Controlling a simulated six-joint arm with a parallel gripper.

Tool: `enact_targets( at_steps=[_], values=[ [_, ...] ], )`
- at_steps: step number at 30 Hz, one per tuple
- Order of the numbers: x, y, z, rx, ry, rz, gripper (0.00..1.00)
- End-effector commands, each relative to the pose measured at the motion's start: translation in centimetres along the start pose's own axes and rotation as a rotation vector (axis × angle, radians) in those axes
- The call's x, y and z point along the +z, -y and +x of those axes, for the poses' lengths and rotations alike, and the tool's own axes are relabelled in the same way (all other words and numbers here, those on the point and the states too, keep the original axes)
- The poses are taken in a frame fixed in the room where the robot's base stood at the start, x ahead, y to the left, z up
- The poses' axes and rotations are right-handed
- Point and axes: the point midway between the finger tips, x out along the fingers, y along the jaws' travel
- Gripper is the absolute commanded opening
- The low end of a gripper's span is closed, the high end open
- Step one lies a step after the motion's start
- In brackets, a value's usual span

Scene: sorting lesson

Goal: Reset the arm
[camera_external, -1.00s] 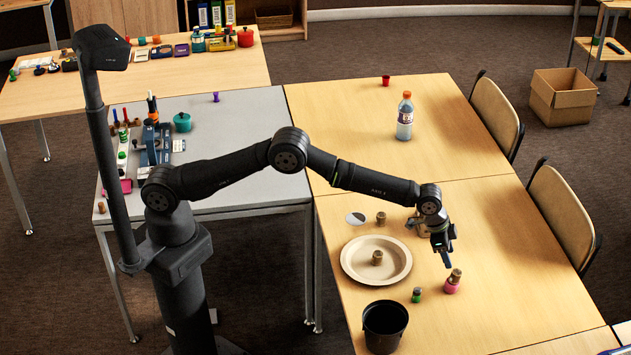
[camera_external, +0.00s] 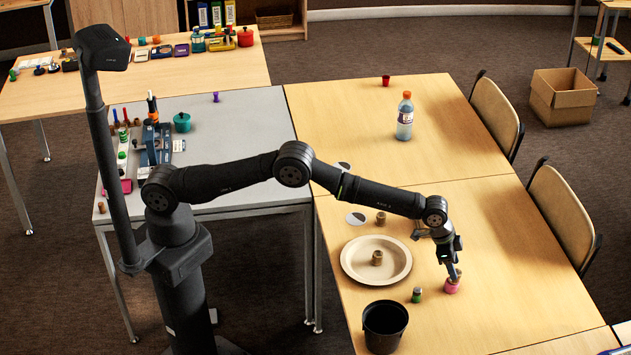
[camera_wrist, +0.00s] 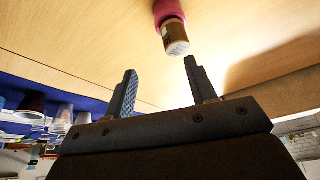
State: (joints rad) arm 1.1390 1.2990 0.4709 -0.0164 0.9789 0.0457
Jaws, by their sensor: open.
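My gripper (camera_external: 455,271) is over the front right table, close to a small pink object with a brown cork-like top (camera_external: 452,286). In the wrist view my gripper (camera_wrist: 162,85) has its two fingers apart with nothing held between them. The pink and brown object (camera_wrist: 173,32) shows there just beyond the fingertips, roughly in line with the gap. Whether a finger touches it I cannot tell.
A beige plate (camera_external: 350,265) holds a small brown piece (camera_external: 377,258). A black bucket (camera_external: 385,327) and a small green-topped piece (camera_external: 416,295) stand nearby. Another brown piece (camera_external: 381,217) is behind the plate. A bottle (camera_external: 404,117) stands on the far table. The table's right side is clear.

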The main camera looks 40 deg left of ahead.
Motion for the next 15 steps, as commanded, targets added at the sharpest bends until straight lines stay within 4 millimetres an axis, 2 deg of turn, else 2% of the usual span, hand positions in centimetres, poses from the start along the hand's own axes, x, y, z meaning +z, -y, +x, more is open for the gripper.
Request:
enact_targets(
  at_steps=[15],
  values=[
    [1.5,-7.8,-6.3,0.002,-0.002,0.001,0.51]
  ],
)
